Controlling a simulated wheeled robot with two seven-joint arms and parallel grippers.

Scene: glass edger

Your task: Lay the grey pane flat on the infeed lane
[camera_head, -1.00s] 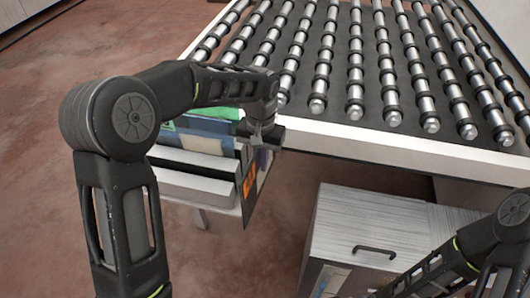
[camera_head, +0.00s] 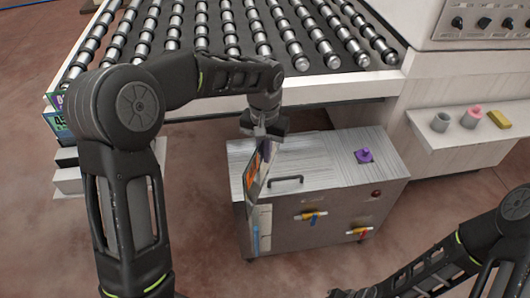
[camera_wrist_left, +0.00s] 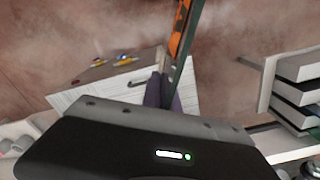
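My left gripper (camera_head: 263,135) is shut on the top edge of a thin pane (camera_head: 256,186), which hangs upright in front of the cabinet. The pane shows nearly edge-on, with an orange label and a greyish face. In the left wrist view its narrow edge with orange (camera_wrist_left: 181,35) runs up from between the dark fingers (camera_wrist_left: 162,92). The infeed lane (camera_head: 345,88) is the roller table at the back, with a white front rail and rows of metal rollers. It is bare where visible.
A rack (camera_head: 68,183) with other panes stands at far left, partly behind my left arm. A cabinet (camera_head: 365,205) with a handle, purple knob (camera_head: 364,155) and valves stands below the lane. A control panel (camera_head: 482,22) and side shelf with small cups are at right.

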